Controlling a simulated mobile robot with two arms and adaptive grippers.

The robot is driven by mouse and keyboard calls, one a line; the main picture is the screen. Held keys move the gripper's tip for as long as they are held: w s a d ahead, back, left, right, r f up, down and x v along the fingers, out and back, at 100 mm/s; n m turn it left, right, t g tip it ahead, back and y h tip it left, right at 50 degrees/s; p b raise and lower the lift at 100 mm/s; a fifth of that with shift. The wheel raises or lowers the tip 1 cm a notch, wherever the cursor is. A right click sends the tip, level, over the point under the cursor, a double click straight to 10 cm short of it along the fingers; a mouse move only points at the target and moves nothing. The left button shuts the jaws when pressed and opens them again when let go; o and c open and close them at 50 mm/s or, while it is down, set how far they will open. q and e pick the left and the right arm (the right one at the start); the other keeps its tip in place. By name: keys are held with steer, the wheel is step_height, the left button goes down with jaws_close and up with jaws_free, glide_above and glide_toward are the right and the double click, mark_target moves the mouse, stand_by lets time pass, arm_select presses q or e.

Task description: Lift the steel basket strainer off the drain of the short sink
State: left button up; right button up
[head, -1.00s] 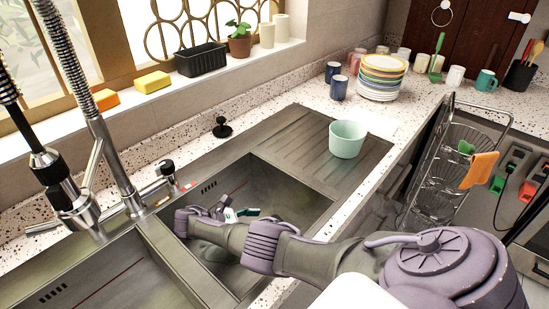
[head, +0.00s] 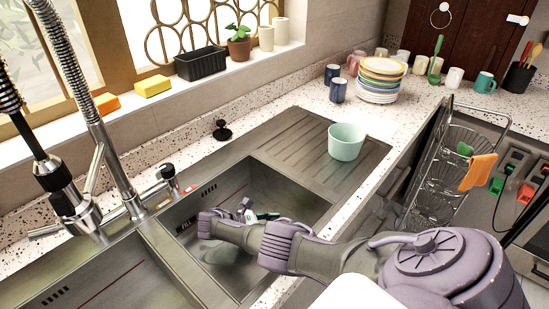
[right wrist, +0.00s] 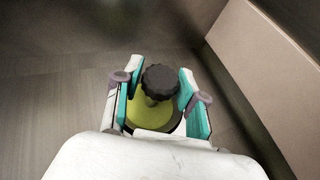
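My right gripper (head: 256,214) is inside the right-hand, smaller sink basin (head: 292,196), low down, partly hidden by my arm. In the right wrist view its teal fingers (right wrist: 158,96) are apart, on either side of a dark ribbed knob (right wrist: 160,79). Below the knob is a round yellow-green body (right wrist: 146,112), partly covered by the gripper. I see room beside the knob at the left finger; contact at the right one is unclear. No plainly steel strainer shows; I cannot tell if this knobbed thing is it. The drain is hidden. My left gripper is not in view.
A pale green cup (head: 346,141) stands on the drainboard (head: 292,134). A black stopper-like piece (head: 222,129) sits on the counter behind the basin. The chrome faucet (head: 112,165) rises at the left. Stacked plates (head: 381,80) and a wire rack (head: 440,165) are to the right.

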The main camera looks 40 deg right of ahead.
mark_target(275, 220)
jaws_close()
steer(key=shift+r, duration=0.15)
steer(key=shift+r+p, duration=0.95)
steer(key=shift+r, duration=0.2)
step_height(275, 220, up, 4)
steer(key=shift+f+p, duration=0.25)
steer(key=shift+p, duration=0.6)
steer(key=shift+r+p, duration=0.8)
steer(key=shift+r, duration=1.1)
